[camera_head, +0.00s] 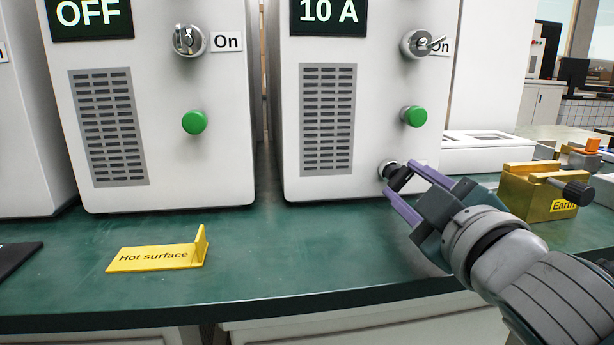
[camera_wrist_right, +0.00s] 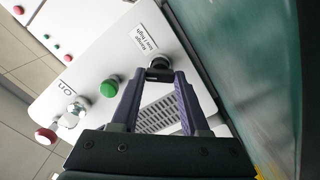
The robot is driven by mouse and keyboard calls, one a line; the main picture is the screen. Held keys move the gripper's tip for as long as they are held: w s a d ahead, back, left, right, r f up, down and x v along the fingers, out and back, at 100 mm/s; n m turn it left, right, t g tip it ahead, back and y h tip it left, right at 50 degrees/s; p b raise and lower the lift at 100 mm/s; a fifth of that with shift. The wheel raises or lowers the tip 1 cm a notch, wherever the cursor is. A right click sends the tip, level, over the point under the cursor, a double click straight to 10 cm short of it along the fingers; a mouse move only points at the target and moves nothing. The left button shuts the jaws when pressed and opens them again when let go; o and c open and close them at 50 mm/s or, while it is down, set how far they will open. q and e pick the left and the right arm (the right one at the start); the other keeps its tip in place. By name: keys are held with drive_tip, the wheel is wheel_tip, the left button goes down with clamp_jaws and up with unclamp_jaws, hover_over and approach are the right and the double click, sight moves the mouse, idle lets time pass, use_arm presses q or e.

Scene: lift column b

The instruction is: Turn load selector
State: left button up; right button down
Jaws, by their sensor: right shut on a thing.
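The load selector (camera_head: 397,179) is a small black knob on a round metal base, low on the front right of the white unit (camera_head: 376,120) whose display reads 10 A. My right gripper (camera_head: 402,177) has its two purple fingers shut on the knob, one finger on each side. In the right wrist view the black knob (camera_wrist_right: 160,74) sits between the fingertips, beside a label (camera_wrist_right: 150,42) that seems to read "Range low / high". The fingers hide part of the knob, and its exact angle is hard to read. My left gripper is not in view.
A green button (camera_head: 414,116) and a key switch (camera_head: 420,44) sit above the knob. A similar white unit showing OFF (camera_head: 150,60) stands to the left. A yellow "Hot surface" sign (camera_head: 155,257) and a brass Earth block (camera_head: 535,192) stand on the green bench (camera_head: 290,270).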

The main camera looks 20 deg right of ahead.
drive_tip(key=shift+m, duration=0.5)
drive_tip(key=shift+c, duration=2)
unclamp_jaws()
drive_tip(key=shift+s, duration=0.1)
drive_tip(key=p+v, duration=0.1)
drive_tip(key=v, duration=0.8)
drive_tip(key=shift+s+a+p, duration=0.1)
drive_tip(key=shift+s+p, duration=0.2)
drive_tip(key=shift+s, duration=0.1)
